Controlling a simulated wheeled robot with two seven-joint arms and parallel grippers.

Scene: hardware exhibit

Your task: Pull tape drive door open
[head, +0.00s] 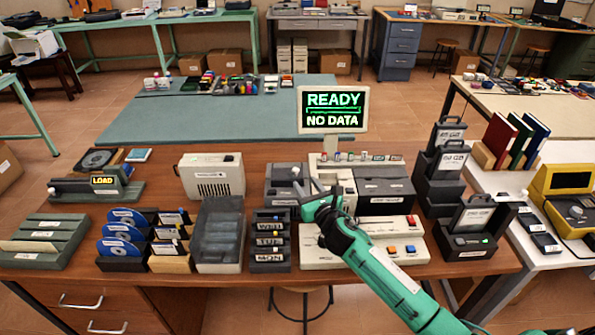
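A beige machine (340,172) with a dark grey bay on each side stands at the middle back of the wooden table; it looks like the tape drive. A screen (333,110) above it reads READY, NO DATA. The grey left bay (284,180) and the grey right bay (385,184) have pale labels. I cannot make out which panel is the door, or whether it is open. My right gripper (312,187) is in front of the beige machine, near the left bay; the wrist hides part of its front. Finger spacing and contact are unclear. My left gripper is out of view.
A beige panel with coloured buttons (402,249) lies under my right arm. A drawer stack labelled WED, TUE, MON (270,240) stands left of it. A disc rack (124,236) and a LOAD device (97,186) are farther left. Black cases (467,240) stand at right.

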